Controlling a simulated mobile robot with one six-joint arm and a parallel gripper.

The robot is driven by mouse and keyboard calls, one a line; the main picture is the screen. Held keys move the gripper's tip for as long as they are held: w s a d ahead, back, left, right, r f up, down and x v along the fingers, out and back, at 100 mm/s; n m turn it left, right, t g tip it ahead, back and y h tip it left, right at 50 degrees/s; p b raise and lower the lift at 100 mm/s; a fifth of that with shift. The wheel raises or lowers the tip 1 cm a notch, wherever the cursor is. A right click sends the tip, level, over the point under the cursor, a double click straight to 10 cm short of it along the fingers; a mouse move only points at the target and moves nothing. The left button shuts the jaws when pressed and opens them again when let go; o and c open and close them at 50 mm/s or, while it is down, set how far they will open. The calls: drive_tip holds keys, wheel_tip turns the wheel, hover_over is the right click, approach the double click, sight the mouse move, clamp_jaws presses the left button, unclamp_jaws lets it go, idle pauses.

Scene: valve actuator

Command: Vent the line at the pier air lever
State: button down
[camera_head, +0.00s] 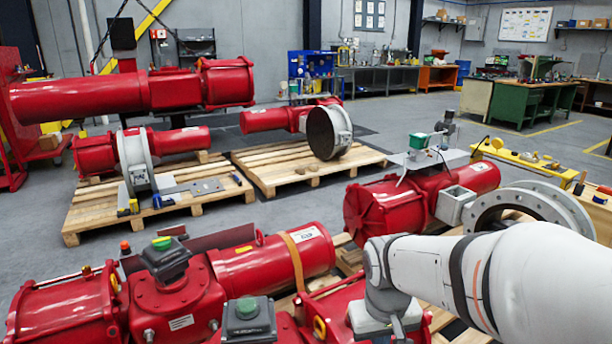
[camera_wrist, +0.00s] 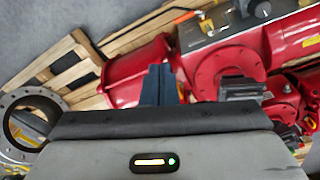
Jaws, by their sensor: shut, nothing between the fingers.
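Red actuator bodies lie beyond and beside the fingertips. A grey panel (camera_wrist: 225,28) with small fittings sits on a red actuator (camera_wrist: 222,68), up and right of the fingertips. A thin dark piece with an orange-yellow end (camera_wrist: 183,16) shows at the panel's upper left; I cannot tell if it is the pier air lever. No lever is clearly identifiable in the head view. There my pale arm reaches in from the right, and the fingers cannot be made out.
Red actuators (camera_head: 285,265) with dark, green-topped boxes (camera_head: 248,318) crowd the front. A red actuator with a grey plate (camera_head: 430,157) and a pale flange ring (camera_head: 530,208) stand beyond my arm. Two loaded wooden pallets (camera_head: 290,165) lie behind. Grey floor (camera_head: 240,215) between is clear.

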drive_tip(key=s+d+r+m+t+p, duration=0.1)
drive_tip(key=s+d+r+p, duration=0.1)
drive_tip(key=s+r+p, duration=0.3)
wheel_tip(320, 180, up, 5)
drive_tip(key=shift+s+f+m+t+y, duration=0.15)
drive_tip(key=shift+s+m+t+y, duration=0.15)
drive_tip(key=shift+s, duration=0.5)
